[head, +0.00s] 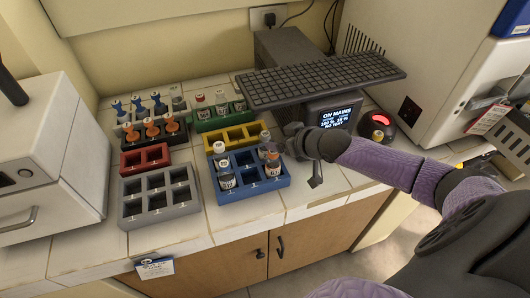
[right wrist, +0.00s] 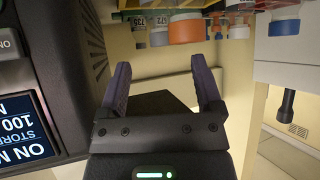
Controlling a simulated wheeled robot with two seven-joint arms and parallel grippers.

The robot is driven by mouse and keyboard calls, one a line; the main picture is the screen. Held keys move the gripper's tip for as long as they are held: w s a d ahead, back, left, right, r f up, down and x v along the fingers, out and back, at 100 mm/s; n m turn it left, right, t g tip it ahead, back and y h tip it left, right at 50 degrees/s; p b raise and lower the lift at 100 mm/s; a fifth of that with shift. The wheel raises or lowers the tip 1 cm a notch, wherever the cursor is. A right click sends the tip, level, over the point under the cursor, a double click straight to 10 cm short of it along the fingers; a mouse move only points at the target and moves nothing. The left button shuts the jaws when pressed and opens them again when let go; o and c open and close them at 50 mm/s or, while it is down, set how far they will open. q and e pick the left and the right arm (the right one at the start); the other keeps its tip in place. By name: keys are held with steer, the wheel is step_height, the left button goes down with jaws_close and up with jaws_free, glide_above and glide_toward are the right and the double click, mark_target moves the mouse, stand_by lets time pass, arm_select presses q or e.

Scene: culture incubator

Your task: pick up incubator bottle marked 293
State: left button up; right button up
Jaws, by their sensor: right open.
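Several small bottles stand in racks in the head view; the number 293 cannot be read on any of them. The blue rack (head: 251,188) holds a white-capped bottle (head: 227,180) at its front left and others behind and to the right. My right gripper (right wrist: 163,78) is open and empty, its two fingers apart in the right wrist view. In the head view it is just right of the blue rack, partly hidden by its own wrist. The right wrist view looks upside down: an orange-capped bottle (right wrist: 187,27) hangs at the top, beyond the fingers. My left gripper is out of view.
A keyboard (head: 320,80) overhangs a dark device with a lit screen (head: 336,117), close behind my right gripper. Yellow (head: 232,137), red (head: 146,158) and grey (head: 160,204) racks stand left of it. A white machine (head: 45,160) is at far left.

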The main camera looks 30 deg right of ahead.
mark_target(269, 138)
steer(key=b+x, duration=0.2)
steer(key=x, duration=0.3)
steer(key=shift+f+b, duration=0.25)
steer(key=shift+b, duration=0.15)
steer(key=shift+w+a+f, duration=0.1)
steer(key=shift+w, duration=0.2)
jaws_close()
